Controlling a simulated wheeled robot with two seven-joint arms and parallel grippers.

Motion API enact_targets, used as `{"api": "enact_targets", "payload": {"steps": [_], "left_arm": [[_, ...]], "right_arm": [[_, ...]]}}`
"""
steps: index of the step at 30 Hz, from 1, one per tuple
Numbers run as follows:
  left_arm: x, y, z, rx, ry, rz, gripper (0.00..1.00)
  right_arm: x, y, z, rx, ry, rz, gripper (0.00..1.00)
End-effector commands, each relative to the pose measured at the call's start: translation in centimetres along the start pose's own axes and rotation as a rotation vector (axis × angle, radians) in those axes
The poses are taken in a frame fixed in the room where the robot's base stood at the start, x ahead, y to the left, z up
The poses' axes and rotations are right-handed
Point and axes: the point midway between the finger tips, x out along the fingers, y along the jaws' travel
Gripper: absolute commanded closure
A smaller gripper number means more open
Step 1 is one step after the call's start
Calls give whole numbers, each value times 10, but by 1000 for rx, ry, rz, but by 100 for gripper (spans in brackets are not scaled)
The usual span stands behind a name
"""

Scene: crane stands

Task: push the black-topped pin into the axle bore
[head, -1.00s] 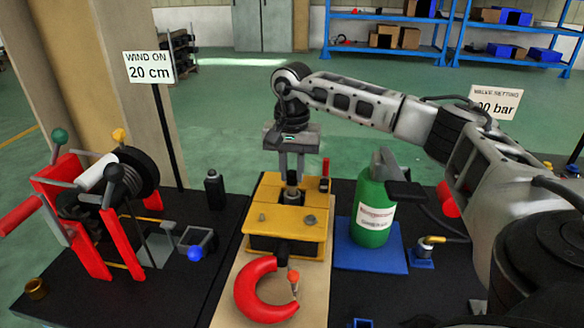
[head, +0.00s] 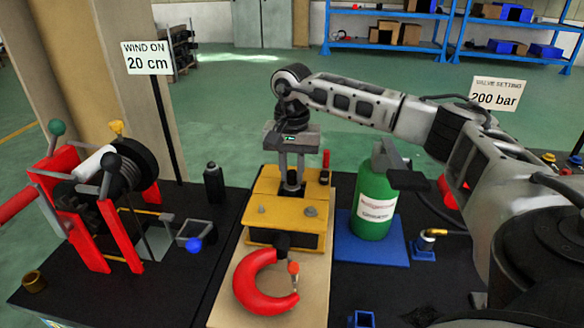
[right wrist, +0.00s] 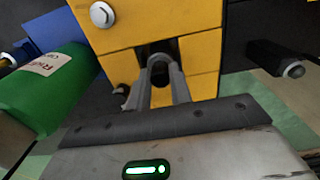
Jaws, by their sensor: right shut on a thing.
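My right gripper (head: 291,178) reaches down over the yellow block (head: 285,212), its fingers pointing down into the gap in the block's top. It is shut on a dark, upright piece (head: 291,174), which appears to be the black-topped pin. In the right wrist view the fingers (right wrist: 158,85) close around its dark rounded top (right wrist: 158,66), in the dark slot between yellow parts. The fingers and block hide the pin's lower part and the bore, so I cannot tell how deep it sits. The red hook (head: 262,284) lies in front of the block. My left gripper is out of view.
A green cylinder (head: 373,205) stands on a blue plate right of the block. A red-handled piece (head: 325,166) stands close by the fingers. A black bottle-like post (head: 213,183) and a red winch frame (head: 85,225) stand left.

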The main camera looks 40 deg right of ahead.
Motion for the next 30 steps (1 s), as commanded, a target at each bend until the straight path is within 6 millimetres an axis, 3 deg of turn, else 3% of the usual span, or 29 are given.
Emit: {"api": "enact_targets", "payload": {"steps": [1, 2, 4, 18, 30], "left_arm": [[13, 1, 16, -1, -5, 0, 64], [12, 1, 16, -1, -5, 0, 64], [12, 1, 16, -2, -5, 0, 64], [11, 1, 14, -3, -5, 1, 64], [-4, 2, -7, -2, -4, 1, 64]], "right_arm": [[6, 0, 0, 0, 0, -1, 100], [5, 0, 0, 0, 1, -1, 71], [4, 0, 0, 0, 1, -1, 54], [3, 0, 0, 0, 0, 0, 54], [-28, 0, 0, 0, 0, 0, 54]]}}
